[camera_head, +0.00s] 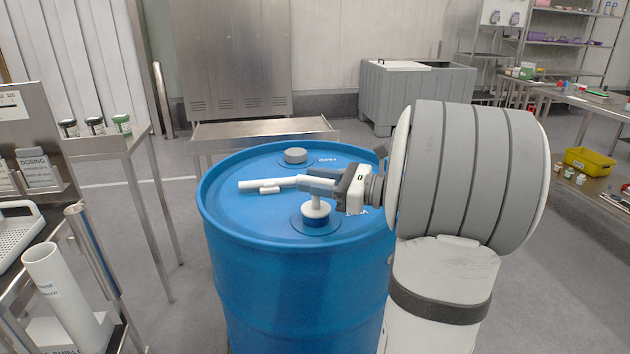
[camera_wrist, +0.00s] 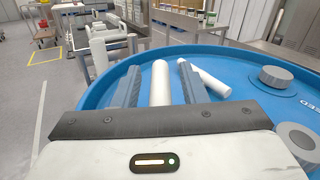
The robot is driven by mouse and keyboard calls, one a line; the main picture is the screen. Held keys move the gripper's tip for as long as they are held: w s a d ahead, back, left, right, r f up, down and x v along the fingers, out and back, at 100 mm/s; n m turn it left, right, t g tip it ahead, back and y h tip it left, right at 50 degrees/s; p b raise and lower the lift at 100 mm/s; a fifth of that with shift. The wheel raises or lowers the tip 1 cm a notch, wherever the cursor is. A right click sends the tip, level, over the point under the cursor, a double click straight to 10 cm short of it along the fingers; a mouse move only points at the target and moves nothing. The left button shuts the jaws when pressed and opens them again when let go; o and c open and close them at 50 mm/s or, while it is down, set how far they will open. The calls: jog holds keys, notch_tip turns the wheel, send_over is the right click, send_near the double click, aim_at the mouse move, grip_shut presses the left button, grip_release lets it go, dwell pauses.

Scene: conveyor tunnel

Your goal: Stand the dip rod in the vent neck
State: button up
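The vent neck (camera_head: 316,222) stands on the blue drum's lid, below my gripper. A white upright piece with a narrow stem shows on it; I cannot tell whether the stem touches my gripper. A long white rod (camera_head: 258,184), likely the dip rod, reaches left from my gripper (camera_head: 300,184), roughly level. In the wrist view the rod (camera_wrist: 160,84) runs between the two grey fingers of my gripper (camera_wrist: 160,80). Blue lid shows on both sides of it, so the fingers look open around or above it.
The blue drum (camera_head: 290,290) carries a grey cap (camera_head: 295,155) at its far side. A shorter white piece (camera_head: 268,190) lies by the rod. A bench with a white tube (camera_head: 55,280) stands at left. A steel table (camera_head: 262,131) stands behind the drum.

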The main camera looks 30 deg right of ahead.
jog(key=shift+o, duration=0.3)
jog(key=p+v, duration=0.1)
jog(key=v, duration=0.6)
jog(key=shift+s+d, duration=0.25)
jog(key=shift+s, duration=0.1)
dwell(0.6)
